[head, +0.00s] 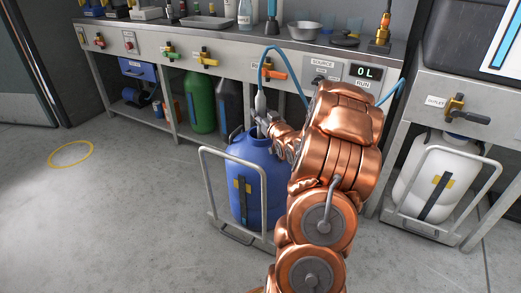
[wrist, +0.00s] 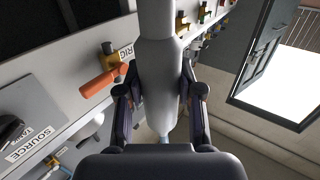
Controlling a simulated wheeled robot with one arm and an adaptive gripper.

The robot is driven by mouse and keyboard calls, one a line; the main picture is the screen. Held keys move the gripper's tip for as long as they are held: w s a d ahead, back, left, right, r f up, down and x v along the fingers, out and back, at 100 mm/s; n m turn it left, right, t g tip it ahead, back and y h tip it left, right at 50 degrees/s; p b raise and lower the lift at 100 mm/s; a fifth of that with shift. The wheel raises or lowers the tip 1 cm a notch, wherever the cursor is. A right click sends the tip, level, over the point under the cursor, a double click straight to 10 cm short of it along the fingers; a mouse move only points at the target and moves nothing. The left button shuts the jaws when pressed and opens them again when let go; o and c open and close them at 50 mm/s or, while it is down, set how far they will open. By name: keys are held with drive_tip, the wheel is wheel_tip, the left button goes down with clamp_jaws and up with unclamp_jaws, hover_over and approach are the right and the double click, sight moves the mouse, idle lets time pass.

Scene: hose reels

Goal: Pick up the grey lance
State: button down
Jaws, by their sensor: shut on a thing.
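The grey lance (head: 260,101) is a light grey, slim body with a blue hose curving up from its top, in the head view above the blue container. In the wrist view the lance (wrist: 159,75) runs down the middle between my fingers. My gripper (head: 263,119) is shut on it; in the wrist view both fingers of my gripper (wrist: 160,105) press on its sides. The lance looks roughly upright. Its lower end is at the mouth of the blue container (head: 255,175); I cannot tell whether it is inside, as my gripper hides part of it.
The blue container stands in a grey wire-framed cart (head: 208,190). The bench (head: 225,65) with valves is behind. A white container (head: 438,175) sits in a cart at the right. A yellow ring (head: 71,154) marks the clear floor at the left.

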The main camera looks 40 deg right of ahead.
sight(261, 90)
idle(0.4)
wheel_tip(261, 90, up, 16)
drive_tip(key=p, duration=0.8)
drive_tip(key=shift+r+p, duration=0.25)
drive_tip(key=shift+p, duration=0.05)
wheel_tip(261, 90, up, 30)
drive_tip(key=p, duration=2.2)
drive_tip(key=shift+f, duration=0.25)
